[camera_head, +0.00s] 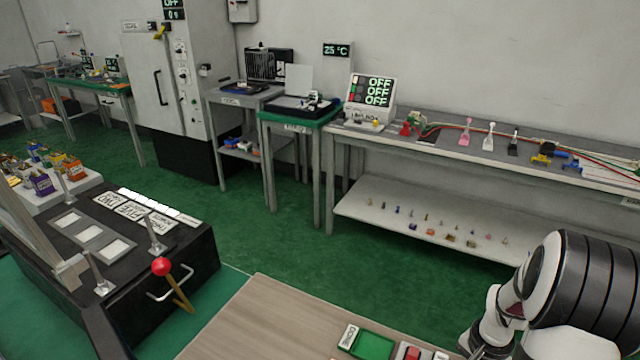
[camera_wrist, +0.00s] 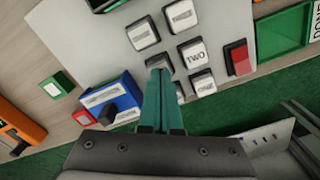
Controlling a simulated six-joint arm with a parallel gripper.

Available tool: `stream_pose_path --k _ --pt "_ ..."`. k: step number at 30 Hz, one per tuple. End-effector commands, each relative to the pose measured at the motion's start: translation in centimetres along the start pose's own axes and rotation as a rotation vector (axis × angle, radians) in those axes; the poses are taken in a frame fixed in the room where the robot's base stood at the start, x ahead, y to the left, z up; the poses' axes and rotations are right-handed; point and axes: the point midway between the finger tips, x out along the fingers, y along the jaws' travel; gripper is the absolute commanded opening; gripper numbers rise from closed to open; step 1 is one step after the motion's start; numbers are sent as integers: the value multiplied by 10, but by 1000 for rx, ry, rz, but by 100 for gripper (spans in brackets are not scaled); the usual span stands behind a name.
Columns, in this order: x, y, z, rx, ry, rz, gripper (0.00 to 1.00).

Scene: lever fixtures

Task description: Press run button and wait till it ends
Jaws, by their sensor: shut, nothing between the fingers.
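In the wrist view, my gripper (camera_wrist: 161,72) is shut and empty, with its teal fingers pointing at a light grey panel (camera_wrist: 220,20) of buttons. The fingertips overlap a small pale button in the picture; I cannot tell whether they touch it. White buttons marked TWO (camera_wrist: 193,53) and ONE (camera_wrist: 204,84) lie just right of the fingers. Another white button (camera_wrist: 142,35) lies above them, its label unreadable. A red button (camera_wrist: 238,57) is at the panel's right. No run label is readable. In the head view, my arm is at the lower right and the fingers are hidden.
A blue box (camera_wrist: 123,91) with a dark knob and a small box with a green top (camera_wrist: 57,84) lie left of the fingers. An orange device (camera_wrist: 18,128) is farther left. A green tray (camera_head: 372,345) labelled DONE stands on the wooden table (camera_head: 265,320).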

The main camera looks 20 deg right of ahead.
Motion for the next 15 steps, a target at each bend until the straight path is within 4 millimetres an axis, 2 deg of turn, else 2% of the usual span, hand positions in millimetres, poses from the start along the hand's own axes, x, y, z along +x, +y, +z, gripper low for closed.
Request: stream_pose_path --k 10,15 --pt "6 0 0 -1 1 0 0" --pt "-6 0 -1 0 4 -1 0"
